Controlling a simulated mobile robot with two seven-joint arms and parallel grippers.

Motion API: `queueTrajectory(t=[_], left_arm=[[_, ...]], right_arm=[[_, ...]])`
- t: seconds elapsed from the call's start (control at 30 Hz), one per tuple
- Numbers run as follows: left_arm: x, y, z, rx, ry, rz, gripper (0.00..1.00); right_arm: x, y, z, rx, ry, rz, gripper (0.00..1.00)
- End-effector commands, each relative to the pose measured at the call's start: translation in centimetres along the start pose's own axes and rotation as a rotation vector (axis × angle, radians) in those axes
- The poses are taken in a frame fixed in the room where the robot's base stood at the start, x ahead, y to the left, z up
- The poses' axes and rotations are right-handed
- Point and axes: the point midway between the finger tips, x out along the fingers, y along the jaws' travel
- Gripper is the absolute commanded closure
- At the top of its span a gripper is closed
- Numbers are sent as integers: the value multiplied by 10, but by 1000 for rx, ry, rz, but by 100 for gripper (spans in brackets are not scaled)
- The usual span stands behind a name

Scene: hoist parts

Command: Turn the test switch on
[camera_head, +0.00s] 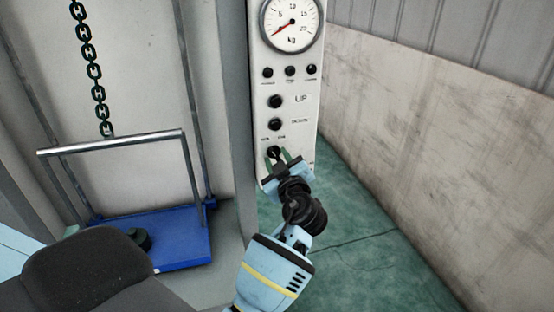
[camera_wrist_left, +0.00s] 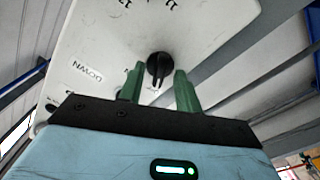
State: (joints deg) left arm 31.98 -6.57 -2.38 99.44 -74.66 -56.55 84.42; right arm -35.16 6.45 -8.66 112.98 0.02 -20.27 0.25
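The test switch is a black rotary knob (camera_head: 273,151) low on the white control panel (camera_head: 262,133). In the left wrist view the knob (camera_wrist_left: 158,63) has a ridge pointing roughly down the picture. My left gripper (camera_head: 278,158) is at the knob, its two green fingers apart. In the left wrist view the left gripper (camera_wrist_left: 159,73) has one finger on each side of the knob, with a visible gap to it. Whether the tips reach past the knob's face is hard to tell. The labels by the knob are too small to read. My right gripper is not in view.
Above the knob are two black buttons marked UP (camera_head: 275,101) and DOWN (camera_head: 275,124), smaller buttons, and a round gauge (camera_head: 291,24). A blue platform with a grey rail (camera_head: 185,245) and a hanging chain (camera_head: 93,72) are left. A wall (camera_head: 440,130) stands right.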

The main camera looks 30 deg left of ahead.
Motion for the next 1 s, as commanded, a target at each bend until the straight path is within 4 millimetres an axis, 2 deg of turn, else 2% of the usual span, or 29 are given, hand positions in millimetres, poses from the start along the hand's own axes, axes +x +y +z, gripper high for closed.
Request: queueTrajectory(t=[0.07,0.3,0.67,1.0], left_arm=[[0,0,0,0,0,0,68],[0,0,0,0,0,0,99],[0,0,0,25,0,0,100],[0,0,-1,225,1,-2,100]], right_arm=[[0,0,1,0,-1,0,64],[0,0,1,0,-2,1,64],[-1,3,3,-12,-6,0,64],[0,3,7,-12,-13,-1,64]])
